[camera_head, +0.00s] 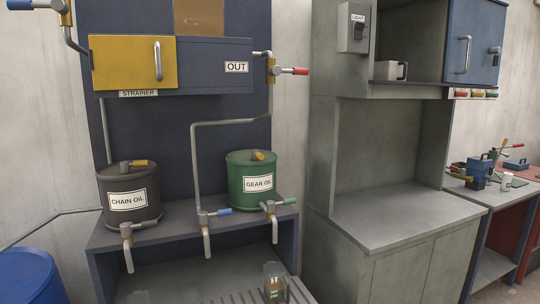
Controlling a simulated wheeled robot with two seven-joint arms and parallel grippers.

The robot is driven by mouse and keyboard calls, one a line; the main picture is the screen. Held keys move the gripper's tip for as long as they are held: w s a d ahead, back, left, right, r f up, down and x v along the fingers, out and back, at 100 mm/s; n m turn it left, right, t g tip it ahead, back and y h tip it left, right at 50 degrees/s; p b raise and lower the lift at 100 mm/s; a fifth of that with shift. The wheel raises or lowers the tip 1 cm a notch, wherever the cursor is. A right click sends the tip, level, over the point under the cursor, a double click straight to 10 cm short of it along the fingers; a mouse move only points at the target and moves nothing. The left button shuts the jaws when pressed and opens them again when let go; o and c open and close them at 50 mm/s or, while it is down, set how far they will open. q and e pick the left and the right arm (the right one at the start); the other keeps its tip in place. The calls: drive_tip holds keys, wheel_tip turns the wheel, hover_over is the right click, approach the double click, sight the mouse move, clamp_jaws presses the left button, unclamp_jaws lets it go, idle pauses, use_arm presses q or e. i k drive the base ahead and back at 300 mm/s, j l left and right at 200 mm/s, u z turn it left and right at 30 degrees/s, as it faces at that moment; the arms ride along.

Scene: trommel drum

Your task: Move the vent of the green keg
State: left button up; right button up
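The green keg (249,168), labelled GEAR OIL, stands upright on the blue-grey bench at the middle left. Its vent (259,155) is a small yellow-orange piece on top of the lid; its exact angle is hard to tell at this size. A tap with a green handle (286,202) sits at the shelf edge below the keg. Neither of my grippers shows in the head view.
A dark keg (129,195) labelled CHAIN OIL stands to the left, with a yellow-topped vent (138,163). A grey pipe with a blue-handled tap (215,212) runs between the kegs. A clear container (274,283) stands on the grating below. The grey counter (400,213) at right is clear.

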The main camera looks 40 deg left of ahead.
sight(255, 154)
drive_tip(key=u, duration=1.5)
